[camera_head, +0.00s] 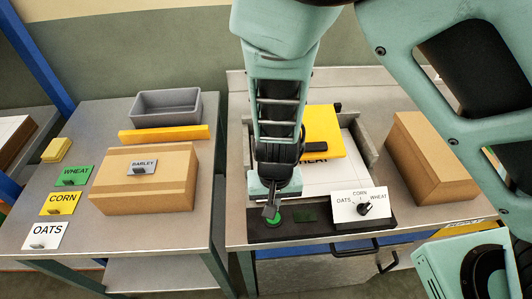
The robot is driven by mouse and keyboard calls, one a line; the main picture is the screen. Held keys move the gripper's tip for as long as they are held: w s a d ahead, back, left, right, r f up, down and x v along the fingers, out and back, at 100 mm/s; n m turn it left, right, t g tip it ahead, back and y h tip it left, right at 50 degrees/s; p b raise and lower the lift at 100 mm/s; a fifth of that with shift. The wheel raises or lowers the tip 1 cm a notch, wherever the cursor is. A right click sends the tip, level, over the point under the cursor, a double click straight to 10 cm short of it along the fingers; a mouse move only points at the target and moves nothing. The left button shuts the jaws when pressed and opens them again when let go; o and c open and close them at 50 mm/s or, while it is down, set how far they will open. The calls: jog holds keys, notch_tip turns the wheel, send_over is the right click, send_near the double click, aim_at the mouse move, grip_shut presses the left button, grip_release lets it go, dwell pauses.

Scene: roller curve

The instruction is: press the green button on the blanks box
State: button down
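A dark control panel (325,227) lies along the front of the right table. Its green button (274,218) is at the left end, partly hidden by my gripper. My gripper (271,211) points down at the button, and its narrow fingers look shut and empty. The tips overlap the button in this view; I cannot tell whether they touch it. A dark green rectangle (306,215) is right of the button. A white dial plate (350,206) reads OATS, CORN and WHEAT; its black knob (364,209) seems turned toward WHEAT. No label reading blanks is legible.
A cardboard box (430,155) is at right. The left table holds another cardboard box (145,195) with a BARLEY card, a grey bin (167,106), a yellow bar (165,134) and label cards.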

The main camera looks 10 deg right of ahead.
jog(key=shift+f, duration=2.15)
jog(key=shift+f+b, duration=0.65)
jog(key=shift+f, duration=0.05)
jog(key=shift+s+d+f, duration=0.1)
jog(key=shift+s+f, duration=0.15)
jog(key=shift+f, duration=0.05)
jog(key=shift+f+b, duration=0.1)
jog(key=shift+b, duration=0.2)
jog(key=shift+w+r+p, duration=0.1)
jog(key=shift+r+p, duration=0.3)
jog(key=shift+r, duration=0.1)
notch_tip(320, 180, up, 14)
jog(key=p, duration=0.3)
